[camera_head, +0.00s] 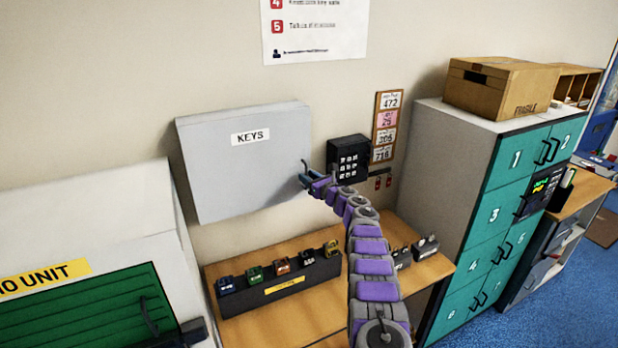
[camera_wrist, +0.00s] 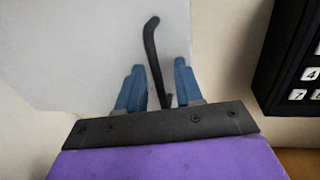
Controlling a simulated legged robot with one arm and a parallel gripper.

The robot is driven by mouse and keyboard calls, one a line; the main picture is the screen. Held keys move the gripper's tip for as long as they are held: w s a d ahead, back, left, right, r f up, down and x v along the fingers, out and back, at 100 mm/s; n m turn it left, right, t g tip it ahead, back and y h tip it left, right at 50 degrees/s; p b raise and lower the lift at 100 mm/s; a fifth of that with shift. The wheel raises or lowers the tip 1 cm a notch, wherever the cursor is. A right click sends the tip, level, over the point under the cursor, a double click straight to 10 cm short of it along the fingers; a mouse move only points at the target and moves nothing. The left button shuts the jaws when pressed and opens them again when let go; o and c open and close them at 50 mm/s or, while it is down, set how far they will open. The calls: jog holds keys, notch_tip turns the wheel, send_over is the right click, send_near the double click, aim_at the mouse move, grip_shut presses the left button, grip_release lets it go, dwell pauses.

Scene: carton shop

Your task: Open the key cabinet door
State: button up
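The key cabinet (camera_head: 245,165) is a light grey wall box labelled KEYS, and its door looks shut. Its door also fills the upper left of the wrist view (camera_wrist: 75,50). A dark bent handle (camera_wrist: 153,50) stands at the door's right side. My gripper (camera_head: 308,175) is at the cabinet's lower right edge. In the wrist view its two blue fingers (camera_wrist: 157,82) are apart, with the handle between them. Gaps show on both sides of the handle, so the fingers do not appear closed on it. In the head view my gripper mostly hides the handle.
A black keypad (camera_head: 349,158) is on the wall just right of my gripper. A wooden shelf (camera_head: 300,318) with a dark rack of padlocks (camera_head: 280,278) lies below. Teal lockers (camera_head: 505,215) stand right, and a green-shuttered unit (camera_head: 90,315) stands left.

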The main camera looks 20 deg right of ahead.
dwell(0.3)
jog(key=shift+r, duration=0.1)
grip_shut()
dwell(1.2)
